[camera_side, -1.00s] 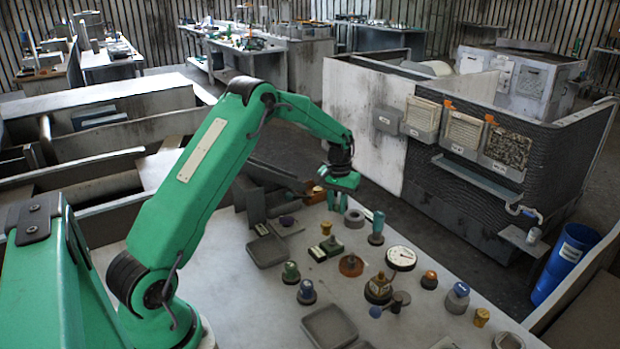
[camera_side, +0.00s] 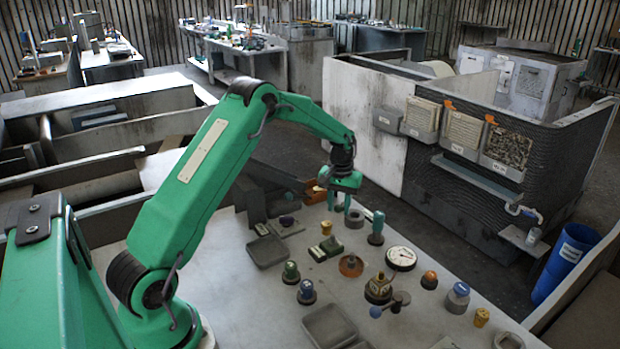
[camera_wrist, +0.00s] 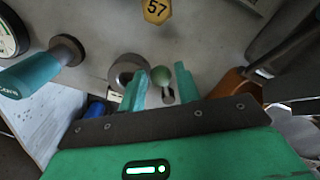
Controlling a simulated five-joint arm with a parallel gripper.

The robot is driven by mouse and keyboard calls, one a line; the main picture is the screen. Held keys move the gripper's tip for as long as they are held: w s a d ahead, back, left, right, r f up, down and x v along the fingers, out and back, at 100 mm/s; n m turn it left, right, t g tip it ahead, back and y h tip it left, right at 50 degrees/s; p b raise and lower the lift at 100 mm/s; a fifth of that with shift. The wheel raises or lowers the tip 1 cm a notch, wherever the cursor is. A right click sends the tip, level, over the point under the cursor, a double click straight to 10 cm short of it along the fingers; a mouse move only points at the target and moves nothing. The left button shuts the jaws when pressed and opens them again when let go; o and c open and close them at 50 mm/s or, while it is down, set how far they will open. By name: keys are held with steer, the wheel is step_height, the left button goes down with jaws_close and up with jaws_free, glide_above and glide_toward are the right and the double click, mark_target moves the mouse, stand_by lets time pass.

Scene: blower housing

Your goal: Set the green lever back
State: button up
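The green lever's round knob (camera_wrist: 161,76) shows in the wrist view, with a pale slotted piece just under it. It lies between the two teal fingers of my gripper (camera_wrist: 160,86). The fingers are apart, and a small gap shows on each side of the knob. In the side view my gripper (camera_side: 339,202) hangs low over the far edge of the table, fingers down. I cannot make out the lever there, as the gripper covers that spot.
A grey ring (camera_side: 354,219) stands close beside my gripper, and a teal-handled upright piece (camera_side: 377,228) just right of it. An orange-brown part (camera_wrist: 235,88) is near the right finger in the wrist view. A yellow tag marked 57 (camera_wrist: 157,10) and a dial gauge (camera_side: 401,258) are farther off.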

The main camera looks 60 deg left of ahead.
steer(key=shift+r, duration=0.1)
steer(key=shift+r, duration=2.9)
